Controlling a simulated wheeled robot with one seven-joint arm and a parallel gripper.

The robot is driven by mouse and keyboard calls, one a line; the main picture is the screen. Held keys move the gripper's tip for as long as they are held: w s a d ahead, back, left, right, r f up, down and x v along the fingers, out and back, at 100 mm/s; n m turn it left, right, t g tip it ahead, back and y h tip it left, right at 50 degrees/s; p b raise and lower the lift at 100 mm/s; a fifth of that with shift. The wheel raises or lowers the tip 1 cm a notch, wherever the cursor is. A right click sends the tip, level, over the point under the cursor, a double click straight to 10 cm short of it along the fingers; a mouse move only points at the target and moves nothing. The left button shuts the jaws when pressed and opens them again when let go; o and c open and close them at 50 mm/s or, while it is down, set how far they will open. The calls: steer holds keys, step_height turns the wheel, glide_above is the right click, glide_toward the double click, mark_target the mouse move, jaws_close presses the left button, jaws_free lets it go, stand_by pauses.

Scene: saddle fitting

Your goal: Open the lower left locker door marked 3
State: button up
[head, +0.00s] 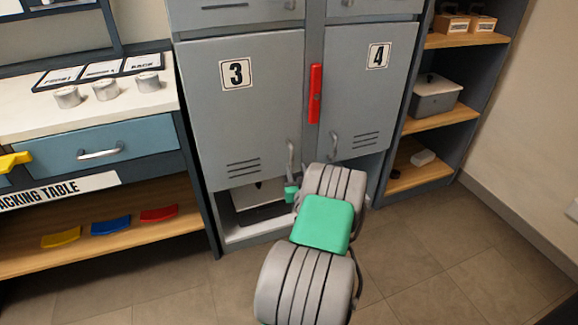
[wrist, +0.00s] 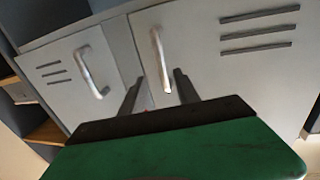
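The grey locker door marked 3 (head: 245,110) is at the lower left of the locker and looks shut. Its upright silver handle (head: 291,154) is near the door's lower right edge. The wrist view is turned over, so door 3 (wrist: 215,75) shows on the right there, with its handle (wrist: 160,62). My gripper (wrist: 159,76) is open, with two dark fingers apart. In the wrist view the handle appears between the fingertips; contact is not visible. In the head view my arm hides most of the gripper, just below the handle.
Door 4 (head: 371,85), with its own handle (head: 334,146), is shut beside door 3. A red part (head: 315,94) is on the post between them. A packing table (head: 102,146) stands left, open shelves (head: 442,118) right. The floor (head: 175,285) in front is clear.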

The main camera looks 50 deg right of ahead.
mark_target(293, 159)
steer(key=x, duration=0.6)
steer(key=shift+w+a+b, duration=0.15)
steer(key=shift+b, duration=0.2)
steer(key=shift+w+d+r, duration=0.15)
steer(key=shift+w+d, duration=0.05)
steer(key=shift+d, duration=0.05)
steer(key=shift+c, duration=0.2)
jaws_close()
steer(key=shift+s, duration=0.15)
